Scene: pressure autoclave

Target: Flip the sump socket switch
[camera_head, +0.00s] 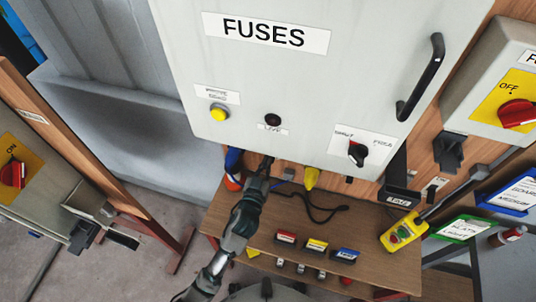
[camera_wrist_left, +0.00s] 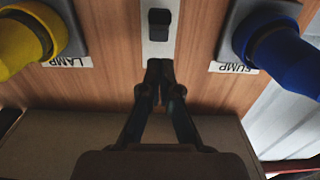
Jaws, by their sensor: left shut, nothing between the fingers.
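In the left wrist view a black rocker switch (camera_wrist_left: 159,24) sits on a narrow silver plate (camera_wrist_left: 160,52) on the wooden wall. It is between a yellow plug (camera_wrist_left: 28,38) beside a label reading LAMP (camera_wrist_left: 68,62) and a blue plug (camera_wrist_left: 285,58) beside a label that seems to read SUMP (camera_wrist_left: 234,68). My left gripper (camera_wrist_left: 160,66) is shut and empty, its tips just below the switch in the picture; I cannot tell whether they touch the plate. In the head view the left gripper (camera_head: 266,163) reaches under the fuse cabinet, and the switch is hidden. My right gripper is not seen.
The grey FUSES cabinet (camera_head: 310,85) overhangs the wall just above the left gripper. A wooden bench (camera_head: 262,222) below holds several labelled coloured blocks and a black cable (camera_head: 315,212). A yellow control box (camera_head: 403,232) is at the right. A red ON switch (camera_head: 14,174) is at far left.

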